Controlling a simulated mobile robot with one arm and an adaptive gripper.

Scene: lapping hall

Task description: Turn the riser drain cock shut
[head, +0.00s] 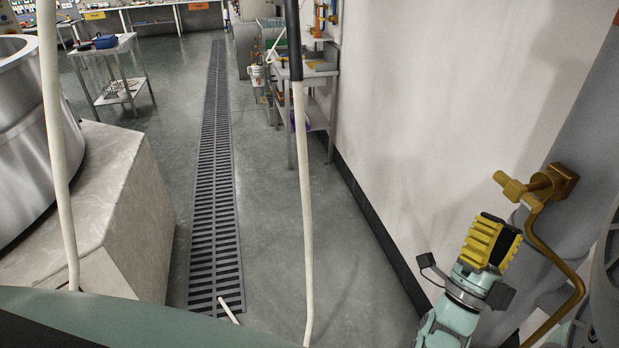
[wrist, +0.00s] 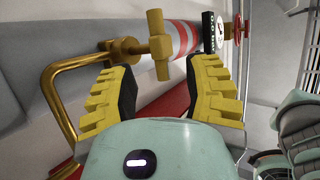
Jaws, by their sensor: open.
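The brass drain cock (head: 535,187) sticks out from the grey riser (head: 577,110) at the right of the head view. A bent brass pipe (head: 567,265) runs down from it. My gripper (head: 497,228) is left of and below the cock, its yellow ridged fingers pointing up towards it. In the wrist view, the fingers (wrist: 163,68) are spread wide and empty. The cock's T-shaped brass handle (wrist: 157,45) stands ahead of the gap between them, its bar roughly upright in that picture. I cannot tell how far it is from the fingertips.
A red handwheel (wrist: 239,28) and a black-and-white label (wrist: 211,33) are beyond the cock. A white wall (head: 430,110) runs along the right. A steel shelf stand (head: 315,88), floor grating (head: 212,180) and concrete block (head: 115,225) are around. The floor between grating and wall is mostly free.

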